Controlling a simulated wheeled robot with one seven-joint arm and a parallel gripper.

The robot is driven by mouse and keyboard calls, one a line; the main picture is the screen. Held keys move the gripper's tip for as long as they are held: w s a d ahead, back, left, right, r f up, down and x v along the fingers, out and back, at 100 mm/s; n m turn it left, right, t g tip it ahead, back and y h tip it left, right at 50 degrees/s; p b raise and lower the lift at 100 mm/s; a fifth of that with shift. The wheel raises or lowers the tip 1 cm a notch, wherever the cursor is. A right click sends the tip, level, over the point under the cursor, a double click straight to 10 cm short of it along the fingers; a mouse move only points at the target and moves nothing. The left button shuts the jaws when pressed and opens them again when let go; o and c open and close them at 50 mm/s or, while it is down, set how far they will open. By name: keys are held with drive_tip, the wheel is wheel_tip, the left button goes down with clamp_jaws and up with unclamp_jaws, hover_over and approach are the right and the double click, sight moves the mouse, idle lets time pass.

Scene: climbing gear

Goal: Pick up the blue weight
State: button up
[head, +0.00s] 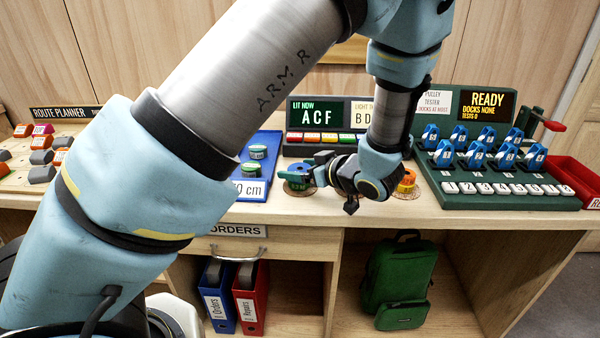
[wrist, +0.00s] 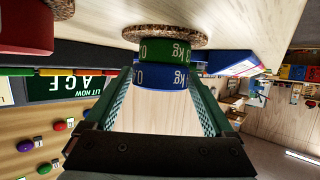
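The blue weight (wrist: 160,76) lies stacked on a green weight (wrist: 155,55), which rests on a round cork pad (wrist: 165,37); the wrist view shows them upside down. My gripper (wrist: 161,73) has one finger on each side of the blue weight, with the tips close against its sides. I cannot tell whether they press on it. In the head view my gripper (head: 296,174) reaches left over the stack and partly hides it. The green weight (head: 299,187) shows below the finger.
An orange and yellow stack (head: 405,184) stands just right of my gripper on the counter. A blue board with green-topped pieces (head: 252,167) is to the left. The lit display box (head: 322,112) stands behind, and the green pulley tester (head: 470,199) is at right.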

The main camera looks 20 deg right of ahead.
clamp_jaws()
idle(0.5)
drive_tip(key=shift+r, duration=0.1)
